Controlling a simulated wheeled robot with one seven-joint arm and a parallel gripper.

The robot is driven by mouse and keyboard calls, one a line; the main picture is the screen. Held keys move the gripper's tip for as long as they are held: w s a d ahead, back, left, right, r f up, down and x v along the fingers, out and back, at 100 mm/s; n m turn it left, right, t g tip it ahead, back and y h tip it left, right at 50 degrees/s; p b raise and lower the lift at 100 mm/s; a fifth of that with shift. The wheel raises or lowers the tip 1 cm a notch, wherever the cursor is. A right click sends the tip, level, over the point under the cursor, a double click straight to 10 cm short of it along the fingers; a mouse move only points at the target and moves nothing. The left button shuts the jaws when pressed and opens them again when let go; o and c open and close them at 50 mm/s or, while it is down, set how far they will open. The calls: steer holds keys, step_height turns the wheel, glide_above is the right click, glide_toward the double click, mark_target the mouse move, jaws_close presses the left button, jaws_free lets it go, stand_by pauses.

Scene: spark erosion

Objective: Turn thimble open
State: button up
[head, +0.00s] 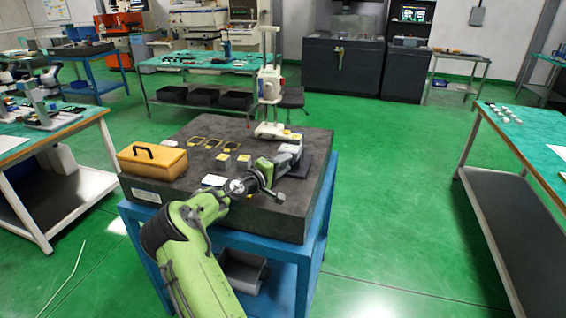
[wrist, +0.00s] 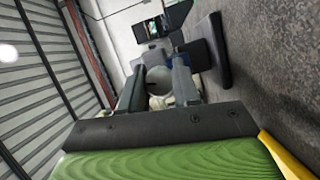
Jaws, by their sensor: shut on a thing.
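My gripper (head: 279,161) is low over the right part of the dark granite plate, at a small grey device (head: 290,149) beside a dark block. In the wrist view, my gripper (wrist: 158,88) has its two fingers on either side of a round, pale grey end of a cylinder (wrist: 159,79), which I take to be the thimble. The fingers are shut on it. The scale on the thimble cannot be read, and the rest of the device is mostly hidden behind the fingers. A dark block (wrist: 198,54) shows just beyond.
The granite plate (head: 180,195) sits on a blue stand. On it are a yellow-brown case (head: 152,160), several flat yellow-edged pieces, and a tall white height instrument (head: 268,85) close behind my gripper. Green floor is open to the right.

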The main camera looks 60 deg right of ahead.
steer(key=shift+n+h, duration=0.4)
steer(key=shift+n, duration=0.6)
steer(key=o, duration=1.1)
steer(key=shift+c, duration=0.2)
steer(key=p+v, duration=0.1)
steer(key=v, duration=1.4)
steer(key=shift+w+a, duration=0.15)
steer(key=shift+a, duration=0.15)
